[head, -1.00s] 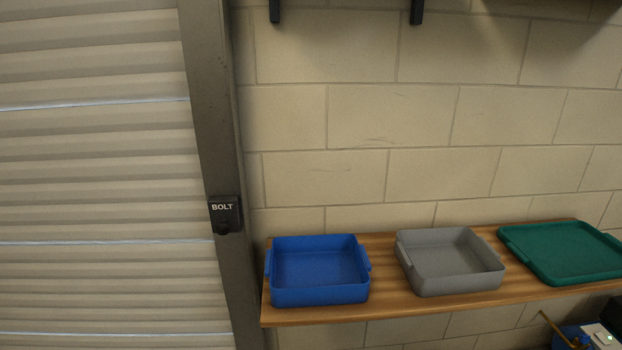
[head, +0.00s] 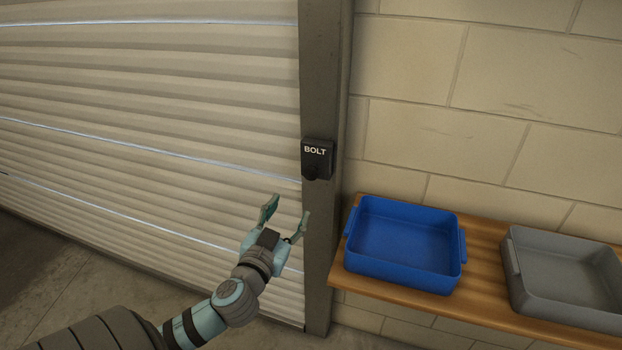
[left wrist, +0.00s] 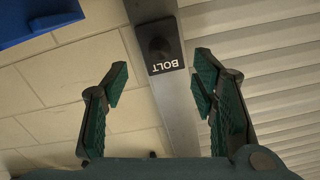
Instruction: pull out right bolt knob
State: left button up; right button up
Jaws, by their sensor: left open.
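The black bolt box (head: 318,155), lettered BOLT, is fixed to the grey door post in the head view. Its dark round knob (head: 311,173) shows at the box's lower edge. My left gripper (head: 287,211) is open and empty, below and to the left of the knob, in front of the shutter and apart from the box. In the left wrist view the bolt box (left wrist: 166,62) appears upside down, with its knob (left wrist: 159,47) beyond and between the open fingers (left wrist: 160,84). My right gripper is not in view.
The grey post (head: 322,80) stands between the ribbed shutter (head: 150,90) and the block wall (head: 480,100). A wooden shelf (head: 375,283) to the right holds a blue tray (head: 400,275) and a grey tray (head: 565,305). The space before the shutter is clear.

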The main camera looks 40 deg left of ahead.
aim_at(309, 177)
pick_arm(q)
jog(key=x, duration=0.9)
jog(key=r+x, duration=0.1)
jog(key=x, duration=0.4)
jog(key=shift+w+d, duration=0.15)
jog(key=shift+w, duration=0.1)
jog(key=shift+c, duration=0.3)
grip_shut()
jog(key=shift+s, duration=0.1)
